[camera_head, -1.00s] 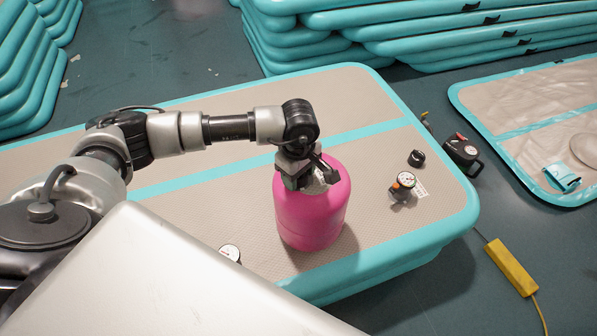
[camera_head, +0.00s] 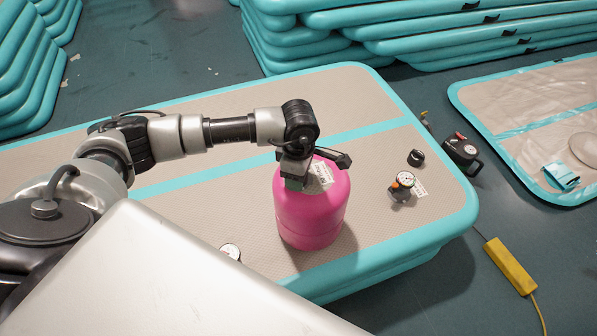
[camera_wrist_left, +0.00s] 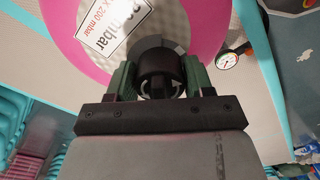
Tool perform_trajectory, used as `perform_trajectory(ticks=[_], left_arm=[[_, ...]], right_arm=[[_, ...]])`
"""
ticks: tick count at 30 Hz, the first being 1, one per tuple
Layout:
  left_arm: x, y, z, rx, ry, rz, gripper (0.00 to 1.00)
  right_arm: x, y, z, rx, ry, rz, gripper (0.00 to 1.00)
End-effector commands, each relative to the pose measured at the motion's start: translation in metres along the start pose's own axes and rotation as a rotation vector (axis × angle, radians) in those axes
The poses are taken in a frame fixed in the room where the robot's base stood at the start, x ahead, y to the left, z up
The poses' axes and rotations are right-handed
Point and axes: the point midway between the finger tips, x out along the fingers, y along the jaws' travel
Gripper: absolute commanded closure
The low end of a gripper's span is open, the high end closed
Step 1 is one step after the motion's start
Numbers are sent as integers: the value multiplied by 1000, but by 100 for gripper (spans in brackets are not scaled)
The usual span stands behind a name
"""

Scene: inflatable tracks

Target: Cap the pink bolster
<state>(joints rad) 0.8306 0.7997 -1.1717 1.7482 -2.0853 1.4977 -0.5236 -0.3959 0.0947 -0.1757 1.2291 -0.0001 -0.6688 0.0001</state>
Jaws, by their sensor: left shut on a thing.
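The pink bolster (camera_head: 312,222) stands upright on the beige and turquoise mat (camera_head: 385,90). Its top also shows in the left wrist view (camera_wrist_left: 208,28), with a printed white label (camera_wrist_left: 105,25). My left gripper (camera_head: 296,182) points down at the bolster's top. In the left wrist view its green fingers (camera_wrist_left: 160,80) are shut on a black round cap (camera_wrist_left: 159,68) with pale arrow marks. The cap is over the bolster's top; whether it is seated on the valve cannot be told. My right gripper is out of view.
A second small black cap (camera_head: 416,158) and a pressure gauge (camera_head: 402,186) lie right of the bolster. Another gauge (camera_head: 230,252) lies at its lower left. A black pump (camera_head: 461,150) and a yellow box (camera_head: 510,267) are on the floor. Mats are stacked behind.

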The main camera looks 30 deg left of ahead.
Motion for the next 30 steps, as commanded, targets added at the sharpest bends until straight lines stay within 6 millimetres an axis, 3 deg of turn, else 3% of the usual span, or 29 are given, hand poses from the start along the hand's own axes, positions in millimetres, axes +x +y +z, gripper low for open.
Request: perform_trajectory(ticks=[8, 15, 26, 27, 30], left_arm=[[0, 0, 0, -158, 0, -1, 71], [-1, 0, 0, -346, 0, 0, 71], [0, 0, 0, -398, 0, 0, 71], [0, 0, 0, -397, 0, 0, 42], [0, 0, 0, -397, 0, 0, 27]], right_arm=[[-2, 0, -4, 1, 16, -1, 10], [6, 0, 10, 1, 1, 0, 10], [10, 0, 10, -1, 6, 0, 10], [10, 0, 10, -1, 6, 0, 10], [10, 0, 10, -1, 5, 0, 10]])
